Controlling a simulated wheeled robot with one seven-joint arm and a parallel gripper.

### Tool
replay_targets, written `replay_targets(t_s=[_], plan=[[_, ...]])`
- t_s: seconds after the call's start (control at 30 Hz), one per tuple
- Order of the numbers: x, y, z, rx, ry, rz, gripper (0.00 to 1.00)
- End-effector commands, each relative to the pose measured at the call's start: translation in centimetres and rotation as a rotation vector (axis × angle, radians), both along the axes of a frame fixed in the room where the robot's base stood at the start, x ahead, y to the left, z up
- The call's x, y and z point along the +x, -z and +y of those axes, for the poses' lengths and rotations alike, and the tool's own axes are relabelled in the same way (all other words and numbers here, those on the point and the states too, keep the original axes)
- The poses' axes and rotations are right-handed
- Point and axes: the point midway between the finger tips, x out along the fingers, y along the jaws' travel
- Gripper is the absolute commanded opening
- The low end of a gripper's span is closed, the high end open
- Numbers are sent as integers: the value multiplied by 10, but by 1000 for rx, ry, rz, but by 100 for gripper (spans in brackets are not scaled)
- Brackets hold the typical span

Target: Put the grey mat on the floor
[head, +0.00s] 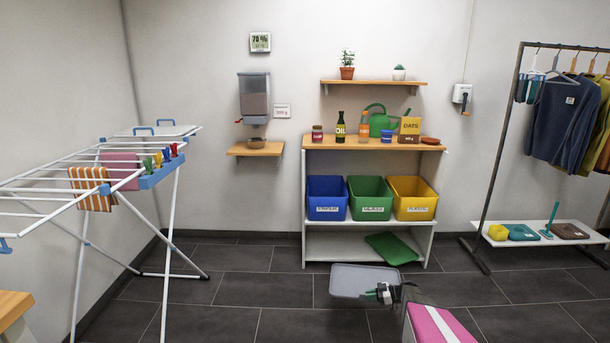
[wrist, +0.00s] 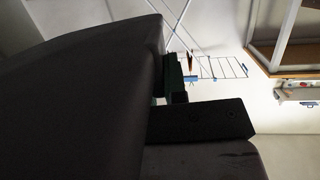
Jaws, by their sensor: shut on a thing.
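The grey mat (head: 350,278) is a light grey rectangle with a paler rim, seen in the head view in front of the shelf unit. My gripper (head: 383,292) is shut on its near right edge. The mat looks roughly level over the dark tiled floor (head: 270,290); I cannot tell how high it is or whether any of it touches the floor. In the wrist view a dark gripper finger (wrist: 200,122) shows, and a large dark surface beside it fills the left side, probably the mat seen close up.
A shelf unit (head: 311,211) with blue, green and yellow bins stands behind, a green panel (head: 392,248) tilted at its bottom. A drying rack (head: 168,240) stands left, a clothes rail (head: 500,150) right. A pink, white-striped surface (head: 425,325) is close at the bottom. Floor left of the mat is clear.

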Motion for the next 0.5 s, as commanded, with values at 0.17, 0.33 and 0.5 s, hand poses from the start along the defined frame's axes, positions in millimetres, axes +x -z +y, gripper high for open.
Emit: replay_targets(t_s=[0.17, 0.33, 0.5], plan=[[28, -85, 10, 0, 148, -6, 0], [52, -161, 19, 1, 330, -7, 0], [70, -233, 28, 2, 519, -6, 0]])
